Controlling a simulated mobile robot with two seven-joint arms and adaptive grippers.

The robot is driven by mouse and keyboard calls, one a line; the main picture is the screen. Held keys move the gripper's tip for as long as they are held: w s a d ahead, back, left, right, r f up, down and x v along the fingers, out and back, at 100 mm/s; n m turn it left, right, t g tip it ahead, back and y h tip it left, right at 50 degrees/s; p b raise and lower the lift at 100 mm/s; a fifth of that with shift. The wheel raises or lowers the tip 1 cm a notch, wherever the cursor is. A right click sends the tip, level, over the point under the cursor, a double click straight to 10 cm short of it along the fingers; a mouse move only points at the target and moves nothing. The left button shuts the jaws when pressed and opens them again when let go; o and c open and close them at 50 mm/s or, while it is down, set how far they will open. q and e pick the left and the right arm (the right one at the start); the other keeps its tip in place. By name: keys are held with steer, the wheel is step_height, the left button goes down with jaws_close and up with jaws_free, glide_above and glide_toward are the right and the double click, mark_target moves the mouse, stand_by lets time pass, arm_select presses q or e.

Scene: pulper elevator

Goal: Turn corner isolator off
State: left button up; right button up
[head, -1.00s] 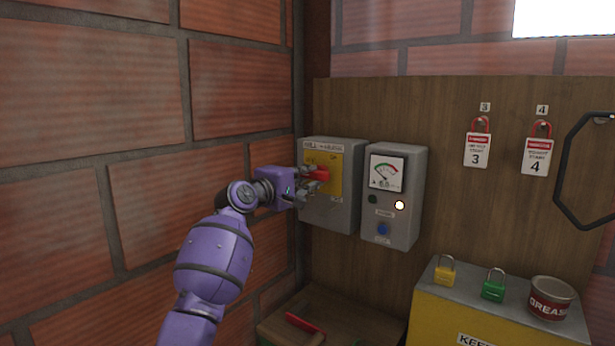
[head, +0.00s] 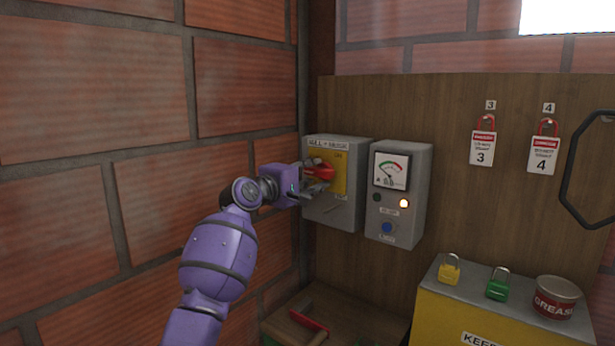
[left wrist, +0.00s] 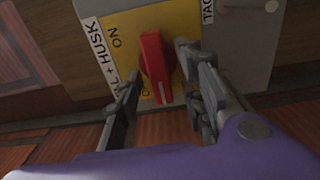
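The corner isolator is a grey box (head: 352,213) with a yellow plate (head: 341,184) and a red rotary handle (head: 320,173), mounted in the corner by the brick wall. In the left wrist view the red handle (left wrist: 155,66) stands out from the plate, beside the word ON; a second label is mostly hidden. My left gripper (head: 318,189) is at the handle. In the left wrist view its fingers (left wrist: 156,66) are apart on either side of the handle, with a visible gap on the left; contact on the right is unclear. My right gripper is not in view.
A grey meter box (head: 408,215) with a lit lamp and blue button stands just right of the isolator. Tags 3 (head: 482,150) and 4 (head: 542,155) hang on the board. Below are a yellow padlock (head: 449,273), green padlock (head: 497,288) and grease tin (head: 554,298) on a yellow box.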

arm_select(q)
steer(key=v, duration=1.2)
